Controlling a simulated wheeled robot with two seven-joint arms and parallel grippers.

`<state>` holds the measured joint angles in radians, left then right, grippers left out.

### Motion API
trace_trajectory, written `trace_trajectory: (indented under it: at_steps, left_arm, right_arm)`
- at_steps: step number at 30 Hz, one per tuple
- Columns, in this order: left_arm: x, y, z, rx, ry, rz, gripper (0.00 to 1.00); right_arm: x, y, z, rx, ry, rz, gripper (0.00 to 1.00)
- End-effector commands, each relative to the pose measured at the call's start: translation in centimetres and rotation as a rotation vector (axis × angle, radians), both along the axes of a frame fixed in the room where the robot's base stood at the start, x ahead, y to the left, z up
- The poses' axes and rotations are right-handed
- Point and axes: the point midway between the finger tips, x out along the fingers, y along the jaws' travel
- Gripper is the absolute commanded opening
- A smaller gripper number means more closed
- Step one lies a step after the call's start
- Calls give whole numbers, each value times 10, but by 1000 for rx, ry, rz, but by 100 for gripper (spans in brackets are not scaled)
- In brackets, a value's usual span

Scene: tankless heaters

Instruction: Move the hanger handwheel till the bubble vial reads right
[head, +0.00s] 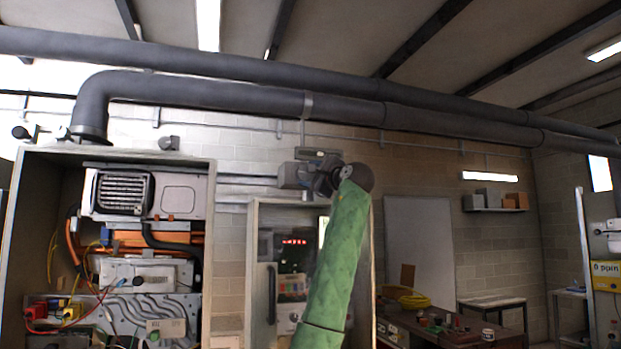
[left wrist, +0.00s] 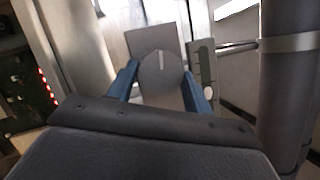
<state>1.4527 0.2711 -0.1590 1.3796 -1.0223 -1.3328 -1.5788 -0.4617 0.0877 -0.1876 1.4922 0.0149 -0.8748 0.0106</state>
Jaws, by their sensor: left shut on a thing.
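The hanger handwheel (left wrist: 163,80) shows in the left wrist view as a grey, many-sided knob with a pale line near its top. My left gripper (left wrist: 163,92) has a blue finger on each side of it and is shut on it. In the head view my green-sleeved left arm reaches up to the hanger, and the gripper (head: 322,182) is dark and partly hidden by the wrist. A narrow grey-green strip (left wrist: 201,62) beside the handwheel may be the bubble vial's holder; a pale round spot sits low on it. I cannot read a bubble. My right gripper is out of view.
A thick grey pipe (head: 240,96) runs above the gripper; a clamped pipe (left wrist: 287,85) stands close at right in the wrist view. An open heater cabinet (head: 205,250) is at left, and a panel with red digits (head: 294,242) is behind my arm. A workbench (head: 450,337) is at right.

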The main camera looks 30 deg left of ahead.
Motion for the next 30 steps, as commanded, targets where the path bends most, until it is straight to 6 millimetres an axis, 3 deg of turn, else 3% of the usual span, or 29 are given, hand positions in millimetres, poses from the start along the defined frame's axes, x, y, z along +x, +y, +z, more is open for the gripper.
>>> trace_trajectory:
  at_steps: [11,12,15,28,30]
  left_arm:
    - [1,-1,-2,1,5,-1,28]
    - [1,-1,-2,1,5,-1,54]
    - [1,-1,-2,1,5,-1,72]
    - [-1,-6,-4,2,3,-1,72]
    - [-3,-12,-6,2,3,-1,72]
  right_arm:
    - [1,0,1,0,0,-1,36]
    - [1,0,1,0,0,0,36]
    - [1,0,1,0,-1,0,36]
    - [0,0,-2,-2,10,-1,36]
    - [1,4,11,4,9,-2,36]
